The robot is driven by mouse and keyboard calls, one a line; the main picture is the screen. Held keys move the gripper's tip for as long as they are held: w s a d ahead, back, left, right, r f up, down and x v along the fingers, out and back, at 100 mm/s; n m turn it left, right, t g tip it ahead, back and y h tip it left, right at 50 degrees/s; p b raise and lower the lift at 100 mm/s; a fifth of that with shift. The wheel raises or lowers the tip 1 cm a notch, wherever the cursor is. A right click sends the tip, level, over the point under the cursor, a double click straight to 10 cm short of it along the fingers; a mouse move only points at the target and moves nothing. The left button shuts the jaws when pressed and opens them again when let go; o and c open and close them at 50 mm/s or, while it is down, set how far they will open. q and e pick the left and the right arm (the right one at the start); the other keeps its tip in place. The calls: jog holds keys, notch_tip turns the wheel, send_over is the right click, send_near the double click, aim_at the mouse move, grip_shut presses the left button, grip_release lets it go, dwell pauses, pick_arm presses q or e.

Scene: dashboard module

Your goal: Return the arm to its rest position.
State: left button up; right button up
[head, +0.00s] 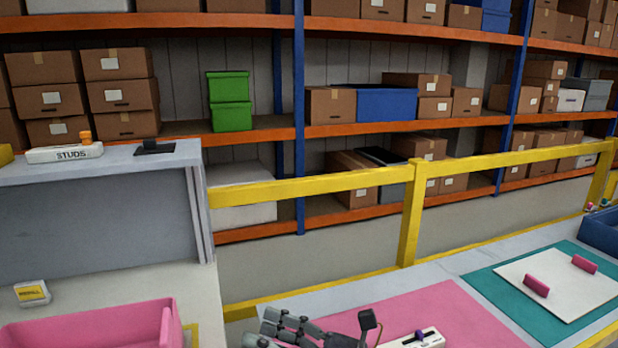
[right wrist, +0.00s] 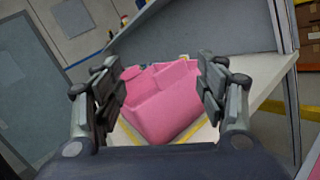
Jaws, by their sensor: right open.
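My right gripper (head: 318,325) shows at the bottom middle of the head view, over the near edge of a pink mat (head: 440,305). In the right wrist view my right gripper (right wrist: 160,88) has its two fingers wide apart with nothing between them. Beyond the fingers is a pink bin (right wrist: 172,112) on a pale worktop. The same pink bin (head: 90,325) is at the bottom left of the head view, apart from the gripper. My left gripper is not in view.
A white panel (head: 560,283) with two pink handles lies on a teal mat. A yellow rail (head: 412,215) runs behind the worktop. A grey raised shelf (head: 100,160) stands at left.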

jog(key=w+d+r+m+t+h, duration=0.1)
jog(key=w+d+m+t+h, duration=0.25)
jog(key=d+m+t, duration=0.5)
jog(key=w+d+r+m+t+h, duration=0.15)
jog(key=d+m+t+h, duration=0.35)
jog(key=m, duration=0.7)
jog(key=s+d+f+m+g+h, duration=0.25)
jog(key=d+f+m+h, duration=0.35)
jog(key=f+m, duration=0.3)
jog(key=s+d+f+m+g+h, duration=0.25)
jog(key=d+f+m+h, duration=0.3)
jog(key=f+m, duration=0.4)
jog(key=s+d+f+m+g+y, duration=0.1)
jog(key=s+f+m+g, duration=0.2)
jog(key=s+f+g, duration=0.5)
jog(key=s+d+f+m+g, duration=0.15)
jog(key=s+f, duration=0.35)
jog(key=s, duration=0.7)
notch_tip(320, 180, down, 27)
jog(key=s+g+p, duration=0.1)
jog(key=s+g, duration=0.1)
jog(key=s, duration=0.1)
jog(key=s+d+f+g, duration=0.1)
jog(key=s+d+f, duration=0.1)
jog(key=s+f, duration=1.2)
jog(key=shift+s+d+p, duration=0.15)
jog(key=shift+s+p, duration=0.2)
jog(key=shift+s, duration=0.65)
